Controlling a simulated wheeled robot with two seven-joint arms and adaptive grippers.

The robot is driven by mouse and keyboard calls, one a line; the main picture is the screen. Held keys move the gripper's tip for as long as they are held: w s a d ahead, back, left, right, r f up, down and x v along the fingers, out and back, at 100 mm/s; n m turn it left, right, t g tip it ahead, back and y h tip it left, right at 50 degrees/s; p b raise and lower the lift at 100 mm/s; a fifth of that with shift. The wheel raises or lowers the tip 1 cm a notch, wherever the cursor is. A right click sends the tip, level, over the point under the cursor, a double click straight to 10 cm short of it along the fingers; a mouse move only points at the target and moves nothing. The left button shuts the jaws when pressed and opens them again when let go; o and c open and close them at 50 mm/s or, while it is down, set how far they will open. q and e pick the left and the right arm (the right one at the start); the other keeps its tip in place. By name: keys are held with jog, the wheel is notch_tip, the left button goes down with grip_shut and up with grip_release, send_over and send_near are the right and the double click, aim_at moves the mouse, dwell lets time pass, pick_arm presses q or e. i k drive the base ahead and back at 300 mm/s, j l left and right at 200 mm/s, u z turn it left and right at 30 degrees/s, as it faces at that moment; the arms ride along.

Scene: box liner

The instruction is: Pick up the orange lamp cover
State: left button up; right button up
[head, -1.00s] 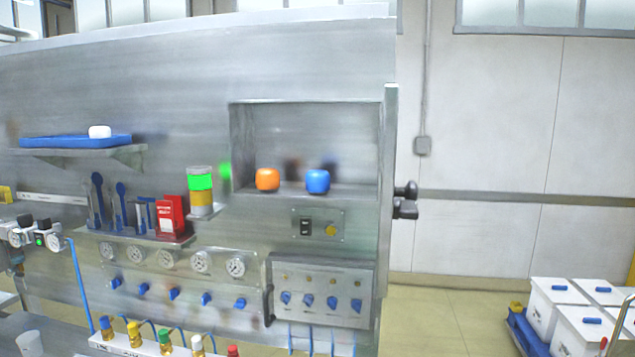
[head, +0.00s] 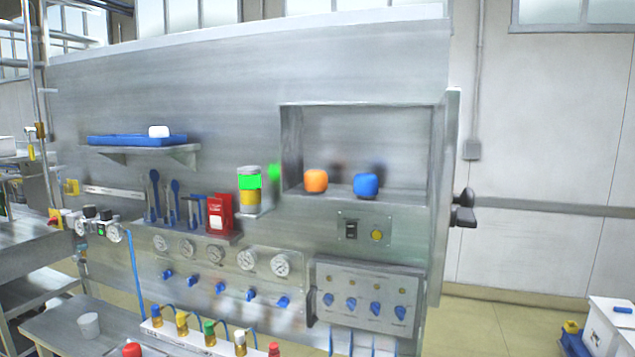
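The orange lamp cover (head: 316,181) is a small rounded block. It sits on the floor of a recessed niche (head: 400,197) in the metal panel, right of the picture's middle in the head view. A similar blue cover (head: 366,185) stands to its right, with a small gap between them. Neither of my grippers shows in the head view.
A blue tray with a white cover (head: 158,132) rests on the left shelf. Gauges, blue knobs and a switch box (head: 365,298) project below.

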aim_at(316, 181)
jog(key=i+j+z, duration=0.1)
jog(key=j, duration=0.3)
jog(key=i+j+z, duration=0.15)
jog(key=j, duration=0.3)
jog(key=i+j+z, duration=0.1)
jog(key=j, duration=0.35)
jog(key=i+j+z, duration=0.1)
jog(key=j, duration=0.35)
